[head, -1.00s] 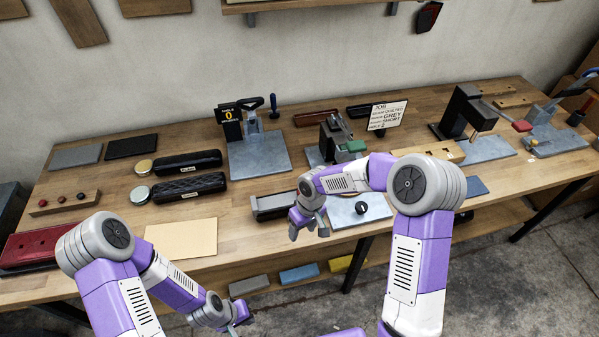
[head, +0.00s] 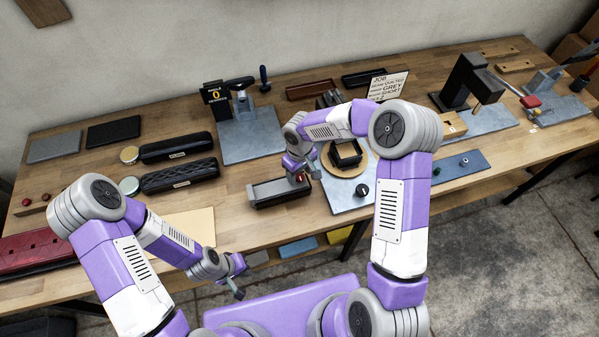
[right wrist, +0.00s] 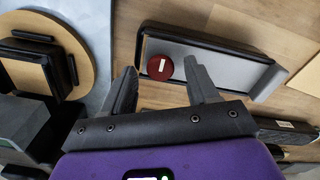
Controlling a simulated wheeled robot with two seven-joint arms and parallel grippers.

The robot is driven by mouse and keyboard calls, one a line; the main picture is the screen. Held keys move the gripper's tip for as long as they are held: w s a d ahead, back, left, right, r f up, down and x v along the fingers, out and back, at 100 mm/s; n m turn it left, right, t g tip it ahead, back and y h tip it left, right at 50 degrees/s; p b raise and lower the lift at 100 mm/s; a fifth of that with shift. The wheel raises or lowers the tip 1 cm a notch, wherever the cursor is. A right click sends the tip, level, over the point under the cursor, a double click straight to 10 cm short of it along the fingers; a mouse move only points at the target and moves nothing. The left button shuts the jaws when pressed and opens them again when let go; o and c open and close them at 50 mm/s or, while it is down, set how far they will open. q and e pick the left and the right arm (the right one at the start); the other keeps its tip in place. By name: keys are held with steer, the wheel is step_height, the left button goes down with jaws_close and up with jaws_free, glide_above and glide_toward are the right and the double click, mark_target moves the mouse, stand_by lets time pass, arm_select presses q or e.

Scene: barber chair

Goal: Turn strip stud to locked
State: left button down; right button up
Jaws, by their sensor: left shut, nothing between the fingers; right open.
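No thing is labelled as the strip stud, and I cannot tell which part it is. A black knob (head: 362,190) stands on the front of a grey plate (head: 340,205). A blue strip (head: 450,170) with small studs lies to its right. My right gripper (head: 301,176) is open above a grey tray with a black frame (head: 268,194). In the right wrist view the open fingers (right wrist: 160,85) point at a red round disc (right wrist: 160,67) in that tray, with nothing visibly held. My left gripper (head: 239,290) is shut and empty in front of the table.
A round wooden turntable (head: 325,163) with a black square frame (head: 347,153) sits right of the tray. Two black cases (head: 180,176) lie left. A job sign (head: 388,85) and a black press (head: 468,80) stand behind.

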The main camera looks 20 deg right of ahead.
steer(key=shift+s+f, duration=0.1)
steer(key=shift+f, duration=0.05)
steer(key=c, duration=1)
steer(key=shift+c, duration=0.3)
